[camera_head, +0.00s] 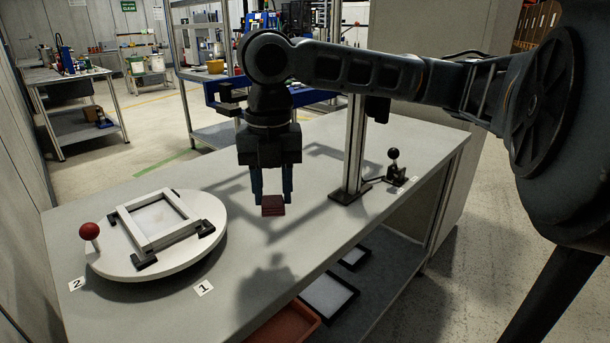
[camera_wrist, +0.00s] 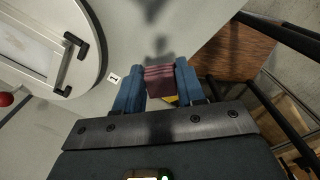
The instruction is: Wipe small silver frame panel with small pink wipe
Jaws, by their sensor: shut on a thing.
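My gripper (camera_head: 272,197) is shut on the small pink wipe (camera_head: 273,206), a folded dark pink block held above the table. In the wrist view the wipe (camera_wrist: 159,79) sits between the blue fingers of my gripper (camera_wrist: 160,84). The small silver frame panel (camera_head: 160,219) lies on a round white turntable (camera_head: 212,239) at the left of the table, to the left of my gripper and apart from it. The panel's pale inner face shows in the head view, held at its edges by black clamps. Part of the panel's frame also shows in the wrist view (camera_wrist: 62,68).
A red ball knob (camera_head: 89,231) stands up at the turntable's left rim. An upright metal post (camera_head: 354,145) and a black-knobbed lever (camera_head: 394,168) stand right of my gripper. Labels 1 and 2 lie on the grey table (camera_head: 240,300). Trays sit on a shelf below.

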